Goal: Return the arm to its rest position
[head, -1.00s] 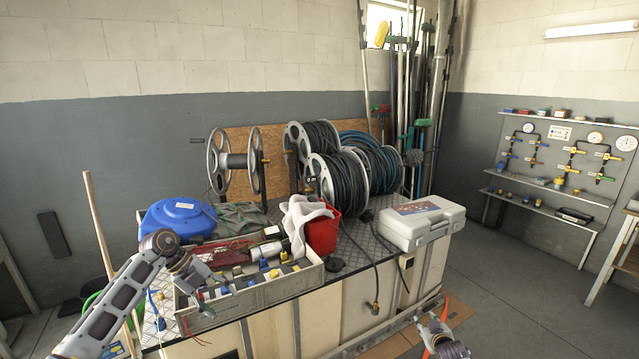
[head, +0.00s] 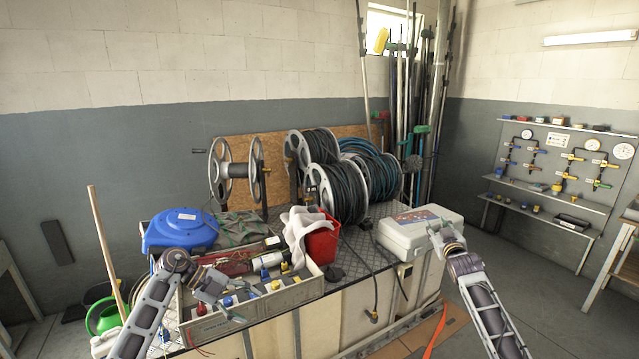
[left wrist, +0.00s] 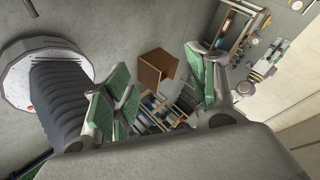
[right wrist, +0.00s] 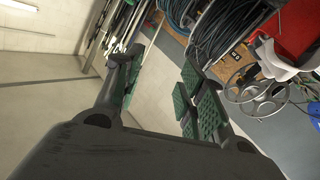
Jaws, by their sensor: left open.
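My left gripper (head: 232,304) is over the front of the grey parts crate (head: 225,327) in the head view. Its green-padded fingers stand apart with nothing between them in the left wrist view (left wrist: 160,88). My right gripper (head: 436,229) is raised and overlaps the front right of the white case (head: 408,232) in the head view; I cannot tell whether they touch. In the right wrist view (right wrist: 158,88) its fingers are spread and hold nothing.
Several hose reels (head: 229,171) stand at the back of the bench. A blue case (head: 180,229) and a red bucket (head: 321,243) are near the crate. An orange hose (head: 435,333) hangs low at the front right. Open floor lies to the right.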

